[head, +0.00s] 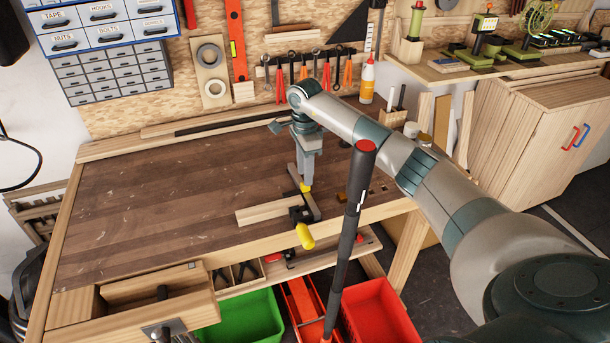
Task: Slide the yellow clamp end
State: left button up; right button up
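A dark bar clamp (316,207) is at the front edge of the workbench, beside a light wooden board (268,212). Its yellow handle (305,236) hangs over the front edge. A small yellow piece (305,187) shows at the clamp's upper end, right below my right gripper. My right gripper (306,179) points down at this yellow piece, touching or nearly touching it. The fingers are too small to tell whether they are closed on it. My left gripper is not in view.
A dark pole with a red top (352,215) stands in front of the bench, right of the clamp. A glue bottle (367,82) and cups stand at the back right. A drawer (150,290) is open at front left. The bench's left and middle are clear.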

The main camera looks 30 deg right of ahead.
aim_at(296, 192)
jog(key=shift+f+p, duration=0.4)
jog(key=shift+f, duration=1.35)
grip_shut()
